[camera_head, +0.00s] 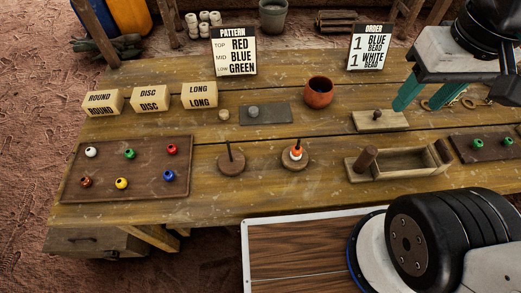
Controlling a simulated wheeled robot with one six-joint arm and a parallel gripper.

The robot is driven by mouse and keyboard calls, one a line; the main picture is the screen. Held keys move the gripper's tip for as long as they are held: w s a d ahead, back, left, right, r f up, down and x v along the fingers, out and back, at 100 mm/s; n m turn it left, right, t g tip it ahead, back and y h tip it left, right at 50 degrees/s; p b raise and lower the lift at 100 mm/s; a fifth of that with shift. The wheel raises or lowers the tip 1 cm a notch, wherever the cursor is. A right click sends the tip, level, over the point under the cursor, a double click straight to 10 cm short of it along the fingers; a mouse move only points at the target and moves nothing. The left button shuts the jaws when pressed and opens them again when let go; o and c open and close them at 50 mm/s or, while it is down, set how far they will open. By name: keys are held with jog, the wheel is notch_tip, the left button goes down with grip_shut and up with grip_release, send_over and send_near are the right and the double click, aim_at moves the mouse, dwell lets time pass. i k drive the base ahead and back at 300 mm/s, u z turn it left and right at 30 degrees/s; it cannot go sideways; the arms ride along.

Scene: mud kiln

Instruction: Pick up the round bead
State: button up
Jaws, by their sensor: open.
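A small tan round bead (224,115) sits on the table in front of the box labelled LONG. Other roundish beads lie on the brown tray (112,192) at the left: white (91,152), green (129,153), red (172,149), brown (86,182), yellow (121,183) and blue (168,175). I cannot tell which one is meant. My gripper (420,104), with teal fingers, is open and empty at the upper right, far from these beads.
Boxes labelled ROUND (102,103), DISC (149,98) and LONG (199,96) stand at the back left. A wooden peg (231,162) is bare; another holds orange and white pieces (295,153). A clay cup (318,93) and open wooden box (400,171) stand rightward.

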aim_at(168, 175)
jog(key=k, duration=1)
jog(key=u, duration=1.85)
jog(key=i, duration=0.95)
jog(key=z, duration=1.8)
